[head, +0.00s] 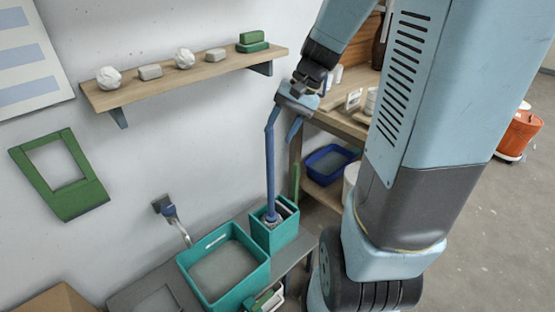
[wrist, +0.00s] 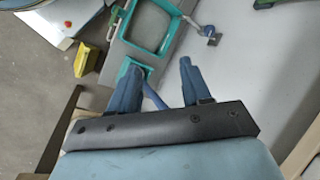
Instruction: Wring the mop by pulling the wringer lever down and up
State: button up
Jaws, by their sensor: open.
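A teal bucket (head: 273,237) stands on the bench by the wall, with greyish material inside its top. A long blue pole (head: 270,170) rises nearly upright from it. I cannot tell whether this pole is the mop handle or the wringer lever. My gripper (head: 285,125) is open at the pole's upper end and points down. In the wrist view my gripper (wrist: 158,76) has its two fingers apart, with the blue pole (wrist: 155,98) showing between them, nearer the left finger. The bucket (wrist: 130,70) is partly hidden behind that finger.
A teal basin (head: 263,270) stands left of the bucket, below a blue-handled tap (head: 168,208) on the wall. A wall shelf (head: 190,76) holds small blocks and lumps. A blue tray (head: 330,163) sits on shelving at the right. An orange bucket (head: 520,132) stands on the far floor.

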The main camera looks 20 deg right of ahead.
jog(key=w+d+f+m+t+y, duration=0.3)
jog(key=w+d+f+m+y, duration=0.15)
jog(key=w+f+m, duration=0.35)
jog(key=w+d+f+m+t+y, duration=0.25)
jog(key=w+d+f+y, duration=0.2)
jog(key=f, duration=0.65)
jog(key=m+t+h, duration=0.8)
jog(key=m+t, duration=0.3)
jog(key=m, duration=0.5)
send_near(293, 172)
jog(key=x, duration=0.7)
jog(key=d+x, duration=0.1)
jog(key=x, duration=0.3)
jog(key=shift+w+f, duration=0.3)
jog(key=shift+f, duration=0.05)
grip_shut()
